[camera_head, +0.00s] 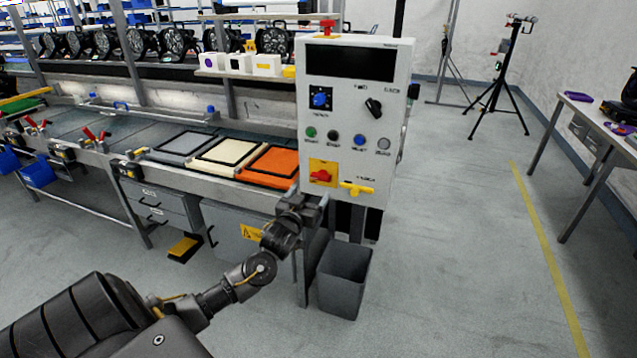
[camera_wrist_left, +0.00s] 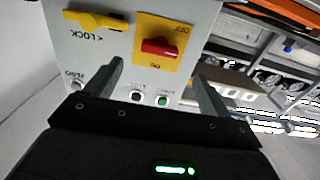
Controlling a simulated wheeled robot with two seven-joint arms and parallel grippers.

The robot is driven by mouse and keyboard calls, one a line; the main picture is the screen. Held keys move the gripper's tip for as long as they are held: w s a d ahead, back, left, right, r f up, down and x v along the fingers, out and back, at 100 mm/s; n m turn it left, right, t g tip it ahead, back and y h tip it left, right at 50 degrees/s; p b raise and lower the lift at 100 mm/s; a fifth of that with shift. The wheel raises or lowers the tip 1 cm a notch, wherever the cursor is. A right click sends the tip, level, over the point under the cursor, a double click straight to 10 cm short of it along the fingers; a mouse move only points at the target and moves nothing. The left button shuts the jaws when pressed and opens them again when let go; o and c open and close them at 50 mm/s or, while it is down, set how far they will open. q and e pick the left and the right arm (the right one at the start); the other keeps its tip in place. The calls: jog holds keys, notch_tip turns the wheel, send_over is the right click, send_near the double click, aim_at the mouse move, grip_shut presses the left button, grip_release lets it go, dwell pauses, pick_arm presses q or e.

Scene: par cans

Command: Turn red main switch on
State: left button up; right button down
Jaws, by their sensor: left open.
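The red main switch (camera_head: 321,176) is a red knob on a yellow square plate, low on the left of the white control panel (camera_head: 342,110). In the left wrist view the red knob (camera_wrist_left: 166,47) lies roughly horizontal on its plate, which bears OFF and another marking. My left gripper (camera_head: 308,207) is just below the switch in the head view. In the left wrist view its two fingers (camera_wrist_left: 160,85) are apart, with nothing between them, and point at the panel around the switch area. They appear clear of the knob. My right gripper does not show.
A yellow lock handle (camera_head: 357,188) sits beside the switch. A blue knob (camera_head: 320,98), a black knob (camera_head: 373,107) and several buttons are above. A grey bin (camera_head: 344,279) stands below the panel. A workbench with an orange tray (camera_head: 270,166) is at left.

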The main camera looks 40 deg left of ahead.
aim_at(320, 179)
pick_arm(q)
jog(key=x, duration=0.7)
jog(key=shift+w, duration=0.15)
jog(key=shift+w+a, duration=0.2)
jog(key=shift+w, duration=0.25)
jog(key=c, duration=1)
jog(key=shift+p, duration=0.3)
